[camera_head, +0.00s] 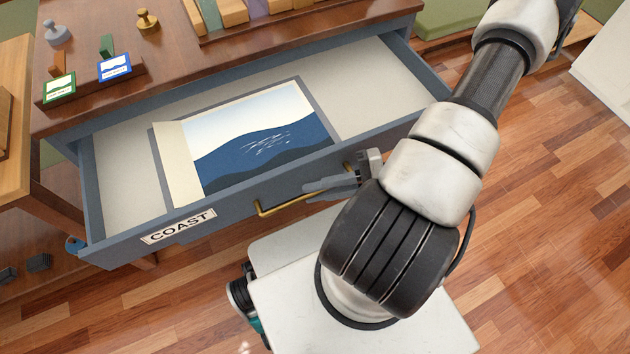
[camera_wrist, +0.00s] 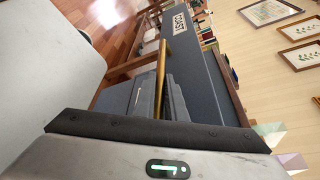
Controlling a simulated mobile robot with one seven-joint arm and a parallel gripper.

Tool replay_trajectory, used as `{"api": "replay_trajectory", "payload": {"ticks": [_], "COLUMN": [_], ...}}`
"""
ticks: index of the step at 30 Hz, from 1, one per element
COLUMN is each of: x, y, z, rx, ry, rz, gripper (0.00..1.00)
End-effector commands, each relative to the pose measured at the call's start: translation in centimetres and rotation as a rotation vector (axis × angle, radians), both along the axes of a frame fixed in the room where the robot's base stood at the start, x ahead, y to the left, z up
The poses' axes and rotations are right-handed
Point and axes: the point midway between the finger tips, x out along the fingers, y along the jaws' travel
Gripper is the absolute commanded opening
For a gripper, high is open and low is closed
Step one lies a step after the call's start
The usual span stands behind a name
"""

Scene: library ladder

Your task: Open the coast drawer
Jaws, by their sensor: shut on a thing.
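The coast drawer (camera_head: 118,240) is a blue-grey drawer pulled well out of the wooden cabinet, with a "COAST" label (camera_head: 178,228) on its front. Inside it lies a picture of a blue sea (camera_head: 262,135) in a dark tray or folder with a cream edge. A brass bar handle (camera_head: 263,211) crosses the drawer front, and it also shows in the wrist view (camera_wrist: 161,70). My gripper (camera_head: 340,187) is at the right part of the handle, shut on it. In the wrist view its fingers lie around the brass bar; the far finger is partly hidden.
The cabinet top (camera_head: 178,62) carries brass and grey stamps, small cards on stands (camera_head: 115,68) and a row of coloured blocks. A wooden table edge is at the left. A green cushioned seat (camera_head: 445,22) stands at the upper right. Wooden floor (camera_head: 540,200) is clear at the right.

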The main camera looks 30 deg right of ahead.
Motion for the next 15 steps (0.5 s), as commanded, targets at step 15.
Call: {"api": "replay_trajectory", "payload": {"ticks": [15], "x": [-0.07], "y": [-0.05], "z": [0.02], "rx": [0.0], "ry": [0.0], "rz": [0.0], "gripper": [0.18]}}
